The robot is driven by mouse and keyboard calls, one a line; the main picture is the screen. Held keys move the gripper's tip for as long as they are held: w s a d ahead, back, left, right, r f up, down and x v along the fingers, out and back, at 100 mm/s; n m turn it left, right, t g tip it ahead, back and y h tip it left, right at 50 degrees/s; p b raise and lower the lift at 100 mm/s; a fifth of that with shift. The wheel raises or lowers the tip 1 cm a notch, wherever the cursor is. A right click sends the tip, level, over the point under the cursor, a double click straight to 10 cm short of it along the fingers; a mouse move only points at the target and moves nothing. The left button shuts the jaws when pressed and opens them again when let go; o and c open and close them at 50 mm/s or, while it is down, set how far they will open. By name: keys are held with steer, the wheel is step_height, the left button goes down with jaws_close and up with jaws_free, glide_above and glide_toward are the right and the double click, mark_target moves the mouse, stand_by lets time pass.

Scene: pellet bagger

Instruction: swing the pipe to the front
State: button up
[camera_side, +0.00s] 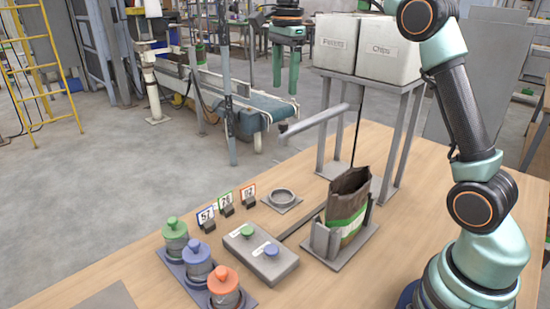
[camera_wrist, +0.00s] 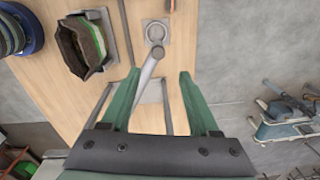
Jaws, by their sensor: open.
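The grey pipe (camera_side: 318,121) slants out to the left from under the rack with the white bins, its free end raised above the table. In the wrist view the pipe (camera_wrist: 149,68) shows between my fingers, and its free end points toward a round ring on a plate. My gripper (camera_side: 286,86) hangs open and empty, above and a little left of the pipe in the side view, apart from it. In the wrist view both green fingers of my gripper (camera_wrist: 160,74) are spread wide. The pipe's rear end is partly hidden by the gripper there.
A rack (camera_side: 375,84) carries white bins marked Pellets (camera_side: 335,43) and Chips (camera_side: 388,56). An open brown bag (camera_side: 347,208) stands in a holder. The ring (camera_side: 283,197), a two-button box (camera_side: 260,254), number tags and colored-knob weights (camera_side: 197,264) are on the table.

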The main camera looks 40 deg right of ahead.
steer(key=shift+r, duration=1.25)
steer(key=s+a+n+t, duration=0.3)
steer(key=s+a+n, duration=0.2)
steer(key=s+n, duration=0.45)
steer(key=s+a+f+n+t, duration=0.2)
steer(key=s+f+n, duration=0.8)
steer(key=shift+a, duration=0.2)
